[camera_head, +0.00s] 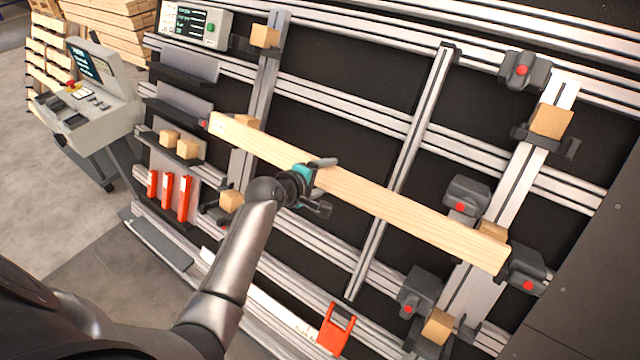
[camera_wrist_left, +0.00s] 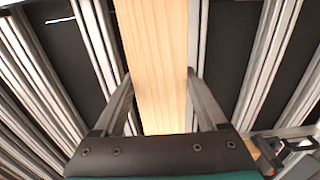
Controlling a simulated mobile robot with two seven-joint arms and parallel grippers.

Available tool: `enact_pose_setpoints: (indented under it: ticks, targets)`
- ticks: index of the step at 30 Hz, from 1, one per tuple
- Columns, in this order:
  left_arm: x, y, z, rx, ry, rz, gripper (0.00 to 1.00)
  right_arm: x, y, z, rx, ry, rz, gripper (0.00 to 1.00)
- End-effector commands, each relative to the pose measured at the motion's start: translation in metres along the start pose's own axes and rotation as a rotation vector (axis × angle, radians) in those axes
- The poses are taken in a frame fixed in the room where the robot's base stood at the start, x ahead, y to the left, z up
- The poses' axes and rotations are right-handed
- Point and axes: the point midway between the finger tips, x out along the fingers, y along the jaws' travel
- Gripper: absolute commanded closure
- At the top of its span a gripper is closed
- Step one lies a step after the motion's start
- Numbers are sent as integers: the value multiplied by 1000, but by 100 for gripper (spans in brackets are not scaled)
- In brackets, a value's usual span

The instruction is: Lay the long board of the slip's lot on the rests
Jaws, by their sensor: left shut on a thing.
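A long pale board (camera_head: 400,213) runs slantwise across the frame, from upper left to lower right. My left gripper (camera_head: 323,182) is shut on it near its middle; in the left wrist view the fingers (camera_wrist_left: 160,78) flank both edges of the board (camera_wrist_left: 155,35). Wooden blocks sit on the side rails; the board's left end is by the middle left block (camera_head: 246,121), its right end by the middle right block (camera_head: 492,231). I cannot tell whether it touches them. A white strip with faint writing (camera_head: 285,313) lies at the lower rail. My right gripper is out of view.
Dark clamps with red buttons (camera_head: 466,194) stand around the board's right end. A red bracket (camera_head: 336,335) hangs on the lower rail. Left are a panel with small blocks (camera_head: 188,149) and red pieces (camera_head: 184,198), a display box (camera_head: 194,24), and a console (camera_head: 98,95).

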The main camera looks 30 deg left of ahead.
Motion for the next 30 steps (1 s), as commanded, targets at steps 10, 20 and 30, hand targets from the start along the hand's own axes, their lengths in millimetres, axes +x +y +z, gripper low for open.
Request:
enact_pose_setpoints:
  ticks: [10, 20, 30]
  targets:
    - [28, 2, 0, 1, 1, 7, 100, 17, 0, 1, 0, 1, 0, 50]
    - [53, 2, 0, 3, 1, 7, 100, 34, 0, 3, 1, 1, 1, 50]
    - [64, 3, 0, 2, 1, 7, 100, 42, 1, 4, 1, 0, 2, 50]
